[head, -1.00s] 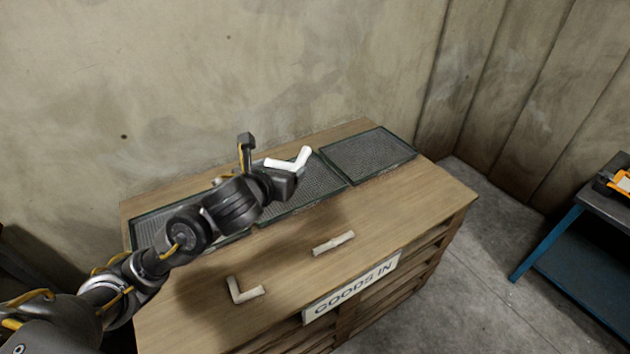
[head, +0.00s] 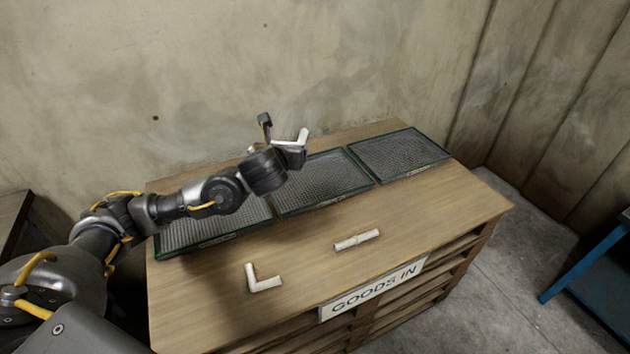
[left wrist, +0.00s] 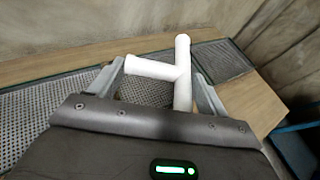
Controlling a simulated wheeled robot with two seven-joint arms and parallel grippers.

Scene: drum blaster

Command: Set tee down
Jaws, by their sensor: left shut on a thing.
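The tee is a white pipe fitting (left wrist: 183,75) with a straight run and a side branch, seen in the left wrist view between my left gripper's fingers. My left gripper (left wrist: 165,85) is shut on it. In the head view the tee (head: 303,136) sticks out past my left gripper (head: 285,140), above the middle and left trays. The gripper hides part of it. Three mesh trays lie in a row along the back of the wooden bench: left tray (head: 215,240), middle tray (head: 325,203) and right tray (head: 400,155). My right gripper is not in view.
A white elbow fitting (head: 263,281) and a white straight fitting (head: 357,240) lie on the bench top (head: 420,215) in front of the trays. A GOODS IN sign (head: 373,289) is on the bench front. A blue stand (head: 595,265) is at far right.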

